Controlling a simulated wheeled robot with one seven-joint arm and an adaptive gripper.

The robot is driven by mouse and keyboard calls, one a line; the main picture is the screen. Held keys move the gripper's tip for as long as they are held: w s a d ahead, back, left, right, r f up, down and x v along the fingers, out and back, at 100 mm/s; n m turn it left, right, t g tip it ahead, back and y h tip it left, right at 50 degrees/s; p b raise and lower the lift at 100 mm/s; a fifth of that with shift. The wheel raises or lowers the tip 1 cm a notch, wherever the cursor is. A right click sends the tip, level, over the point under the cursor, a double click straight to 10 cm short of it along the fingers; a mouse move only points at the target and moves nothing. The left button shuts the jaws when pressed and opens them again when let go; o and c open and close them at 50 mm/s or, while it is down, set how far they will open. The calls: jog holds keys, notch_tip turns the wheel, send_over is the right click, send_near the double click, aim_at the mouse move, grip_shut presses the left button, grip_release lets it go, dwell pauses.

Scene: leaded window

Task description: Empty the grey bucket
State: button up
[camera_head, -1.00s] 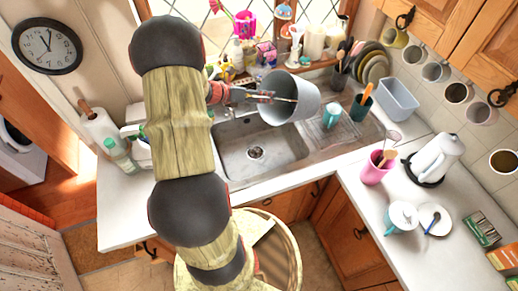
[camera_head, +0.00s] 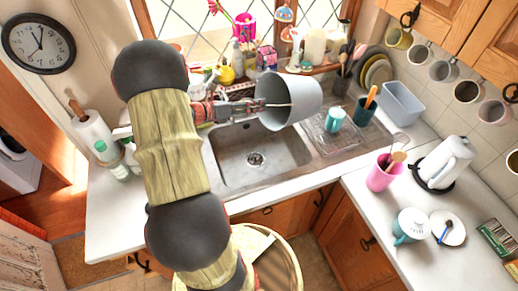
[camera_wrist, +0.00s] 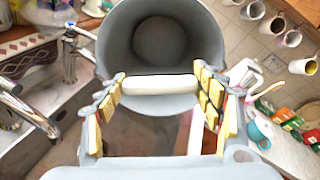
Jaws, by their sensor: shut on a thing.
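The grey bucket (camera_head: 298,98) is held in the air above the back right of the sink (camera_head: 232,168). It is tipped onto its side, with its mouth towards the left and my gripper (camera_head: 264,107). In the wrist view the bucket (camera_wrist: 205,35) faces the camera, and its inside shows a round bottom with no loose contents visible. A pale handle grip (camera_wrist: 160,84) spans its mouth. My gripper (camera_wrist: 160,98) is shut on this handle, with yellow-padded fingers at both sides. The sink basin shows bare around its drain.
A teal mug (camera_head: 335,118) stands on the drainer right of the bucket. A tap (camera_wrist: 70,55) is left of the bucket. The windowsill behind holds bottles and flowers.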

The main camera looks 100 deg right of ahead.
jog(key=shift+w+a+f+g+b, duration=0.2)
jog(key=shift+w+f+g+b, duration=0.25)
jog(key=shift+w+b, duration=0.35)
jog(key=shift+d+f, duration=0.1)
jog(key=shift+f, duration=0.05)
dwell(0.5)
jog(key=shift+w+a+f+b, duration=0.15)
jog(key=shift+w+a+b, duration=0.05)
jog(key=shift+a+b, duration=0.15)
dwell(0.4)
jog(key=shift+d+f+g+h+b, duration=0.2)
jog(key=shift+g+h+b, duration=0.1)
jog(key=shift+g, duration=0.05)
dwell(0.7)
jog(key=shift+w+a+f+b, duration=0.2)
jog(key=shift+w+f+b, duration=0.25)
jog(key=shift+b, duration=0.3)
dwell(1.7)
jog(key=shift+w+f+g, duration=0.2)
jog(key=shift+g, duration=0.1)
jog(key=shift+w+a+f+g+b, duration=0.25)
jog(key=shift+f+b, duration=0.2)
jog(key=shift+b, duration=0.35)
dwell(0.4)
